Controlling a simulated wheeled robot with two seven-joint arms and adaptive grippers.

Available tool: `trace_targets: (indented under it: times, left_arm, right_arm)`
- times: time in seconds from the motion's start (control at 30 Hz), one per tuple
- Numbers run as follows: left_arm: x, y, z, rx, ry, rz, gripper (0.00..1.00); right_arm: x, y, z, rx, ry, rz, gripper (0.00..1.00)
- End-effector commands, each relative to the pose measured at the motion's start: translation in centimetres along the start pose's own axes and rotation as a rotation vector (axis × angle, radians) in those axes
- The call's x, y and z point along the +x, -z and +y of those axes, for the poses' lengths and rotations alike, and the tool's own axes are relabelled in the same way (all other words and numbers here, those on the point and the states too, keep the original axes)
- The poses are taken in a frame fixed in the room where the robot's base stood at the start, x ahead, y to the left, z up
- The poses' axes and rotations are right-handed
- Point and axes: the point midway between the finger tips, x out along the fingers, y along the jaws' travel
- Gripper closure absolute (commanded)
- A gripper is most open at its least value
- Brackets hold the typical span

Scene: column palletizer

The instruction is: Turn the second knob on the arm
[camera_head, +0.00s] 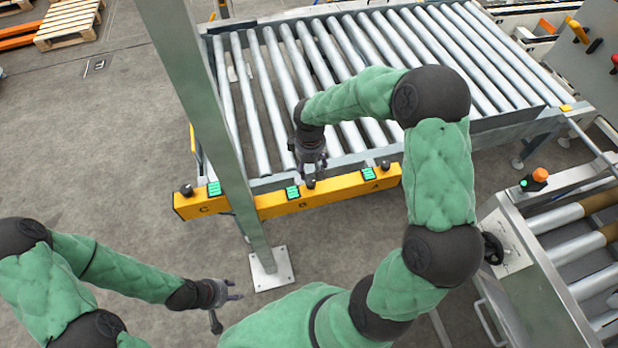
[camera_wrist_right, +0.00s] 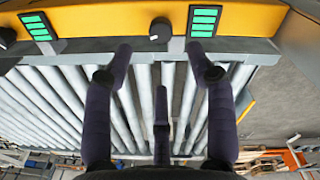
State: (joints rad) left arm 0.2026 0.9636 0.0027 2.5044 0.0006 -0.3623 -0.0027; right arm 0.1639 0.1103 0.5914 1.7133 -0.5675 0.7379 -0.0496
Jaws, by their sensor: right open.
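The yellow arm (camera_head: 335,190) is a bar on the near side of the roller conveyor, lettered C, B and A from left to right. A dark knob (camera_head: 186,190) is at C, another (camera_head: 310,184) is by B, and a third (camera_head: 386,165) is by A. My right gripper (camera_head: 312,172) is open over the middle knob. In the wrist view this knob (camera_wrist_right: 160,30) shows beyond and between the two spread fingertips (camera_wrist_right: 159,50), with no visible grasp. My left gripper (camera_head: 226,300) is open and empty, low over the floor at lower left.
Green displays (camera_head: 292,192) sit beside the knobs; one is near a fingertip in the wrist view (camera_wrist_right: 204,20). A grey post (camera_head: 205,110) stands in front of the bar's left part. A second roller unit (camera_head: 535,270) is at right.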

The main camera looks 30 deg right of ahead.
Motion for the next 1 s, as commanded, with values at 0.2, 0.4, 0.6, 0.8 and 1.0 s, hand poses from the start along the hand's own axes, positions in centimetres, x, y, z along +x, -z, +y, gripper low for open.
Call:
trace_targets:
  times: [0.2,0.4,0.6,0.8,1.0]
  left_arm:
    - [1.1,0.1,-0.4,0.0,0.0,0.001,0.6]
    - [1.7,0.1,-0.6,0.0,0.0,0.001,0.6]
    - [2.0,0.1,-0.7,0.0,0.0,0.001,0.6]
    - [2.0,0.2,-0.7,0.0,0.0,0.002,0.6]
    - [2.0,0.1,-0.7,0.0,0.0,0.001,0.6]
  right_arm:
    - [4.3,-0.1,-0.1,0.001,0.003,-0.002,0.44]
    - [7.3,0.0,-0.1,0.001,0.003,-0.002,0.44]
    - [8.7,0.0,0.0,0.001,0.001,0.0,0.44]
    - [8.9,0.0,-0.1,0.001,0.002,0.001,0.44]
    - [8.9,0.0,-0.1,0.001,0.002,0.001,0.64]
